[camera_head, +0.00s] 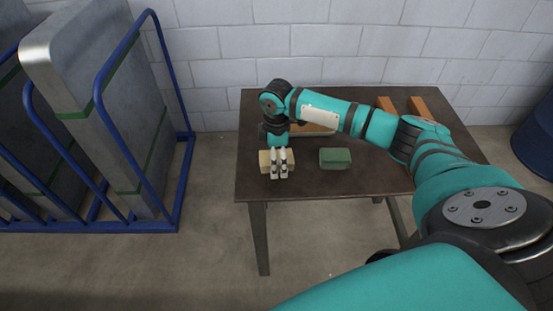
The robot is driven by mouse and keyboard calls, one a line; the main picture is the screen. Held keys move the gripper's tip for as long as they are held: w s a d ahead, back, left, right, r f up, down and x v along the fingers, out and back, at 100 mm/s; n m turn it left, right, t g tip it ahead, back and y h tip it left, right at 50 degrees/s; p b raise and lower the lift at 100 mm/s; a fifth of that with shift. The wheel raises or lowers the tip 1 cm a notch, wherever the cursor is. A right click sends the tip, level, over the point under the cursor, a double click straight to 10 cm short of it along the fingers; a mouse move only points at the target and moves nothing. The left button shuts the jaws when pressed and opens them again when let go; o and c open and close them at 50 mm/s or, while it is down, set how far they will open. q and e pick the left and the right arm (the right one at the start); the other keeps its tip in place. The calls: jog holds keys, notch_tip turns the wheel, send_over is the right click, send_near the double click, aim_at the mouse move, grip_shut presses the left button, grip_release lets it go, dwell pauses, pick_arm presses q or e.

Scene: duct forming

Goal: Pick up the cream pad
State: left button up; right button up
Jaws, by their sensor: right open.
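The cream pad (264,162) lies on the dark table near its left front edge. My right gripper (279,174) points down over it, with its two fingers in front of the pad's middle and parts of the pad showing to either side. The gripper is open, with a narrow gap between the fingertips. I cannot tell whether the fingers touch the pad. My left gripper is not in view.
A green block (335,159) lies right of the pad on the table (306,188). Two orange-brown bars (419,106) and a pale tray-like item (318,128) lie behind. A blue rack (183,165) with grey panels (90,110) stands left; a blue drum (537,140) stands right.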

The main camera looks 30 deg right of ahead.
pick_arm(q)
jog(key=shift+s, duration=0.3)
pick_arm(e)
jog(key=shift+c, duration=0.3)
jog(key=c, duration=1.2)
jog(key=shift+r, duration=0.1)
jog(key=shift+r, duration=0.2)
notch_tip(320, 180, up, 3)
jog(key=shift+b, duration=0.35)
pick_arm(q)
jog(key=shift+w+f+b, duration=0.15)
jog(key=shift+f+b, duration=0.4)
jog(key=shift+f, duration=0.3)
pick_arm(e)
jog(key=s+a+r, duration=0.1)
jog(key=s+a, duration=0.2)
jog(key=s, duration=1.2)
jog(key=shift+s+a+r, duration=0.15)
jog(key=shift+s, duration=0.2)
